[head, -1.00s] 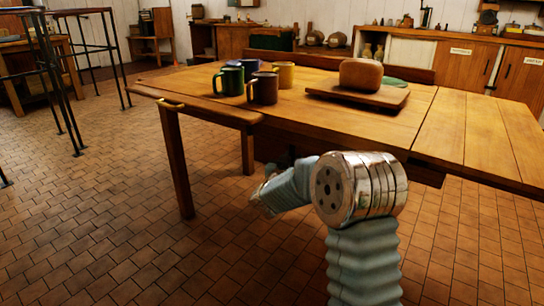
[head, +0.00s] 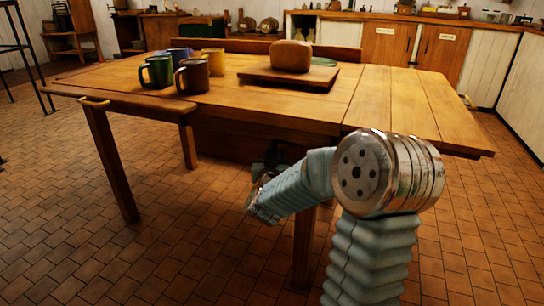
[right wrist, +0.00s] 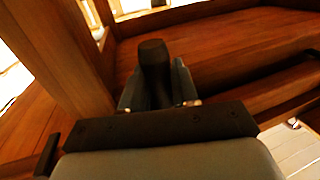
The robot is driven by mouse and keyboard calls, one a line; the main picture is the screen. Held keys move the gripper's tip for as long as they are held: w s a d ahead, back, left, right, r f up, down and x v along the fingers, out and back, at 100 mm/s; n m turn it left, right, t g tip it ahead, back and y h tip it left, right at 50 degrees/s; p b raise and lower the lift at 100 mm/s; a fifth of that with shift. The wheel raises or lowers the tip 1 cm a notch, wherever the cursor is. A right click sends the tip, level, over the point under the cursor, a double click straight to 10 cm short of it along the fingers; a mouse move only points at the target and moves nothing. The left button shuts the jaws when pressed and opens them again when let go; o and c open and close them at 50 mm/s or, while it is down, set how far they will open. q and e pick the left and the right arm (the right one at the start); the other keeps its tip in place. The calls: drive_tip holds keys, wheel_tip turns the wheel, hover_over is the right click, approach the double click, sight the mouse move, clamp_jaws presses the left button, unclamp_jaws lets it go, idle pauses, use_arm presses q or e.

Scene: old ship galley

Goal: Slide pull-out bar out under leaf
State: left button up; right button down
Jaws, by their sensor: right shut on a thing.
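The wooden table's leaf (head: 405,108) is level with the tabletop at its right end. My right gripper (head: 272,158) is small and dark in the head view, low under the table's front edge, left of the leaf. In the right wrist view my right gripper (right wrist: 157,95) has its fingers on both sides of a dark rounded knob (right wrist: 153,58), shut on it. The knob appears to belong to the pull-out bar; wooden rails show beside it, but I cannot tell how far the bar stands out. My left gripper is out of view.
A table leg (head: 302,245) stands close behind my right forearm. On the tabletop are several mugs, including a green one (head: 157,72), and a board (head: 288,76) with a loaf-like block (head: 291,55). Open tiled floor (head: 190,245) lies in front.

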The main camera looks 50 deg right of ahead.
drive_tip(key=shift+s+d+f, duration=0.1)
drive_tip(key=shift+s+d, duration=0.05)
drive_tip(key=shift+s, duration=0.05)
drive_tip(key=c, duration=1)
unclamp_jaws()
drive_tip(key=shift+s, duration=0.1)
drive_tip(key=shift+s+a, duration=0.15)
drive_tip(key=shift+a, duration=0.2)
drive_tip(key=b+v, duration=0.5)
drive_tip(key=v, duration=0.8)
drive_tip(key=shift+b, duration=0.4)
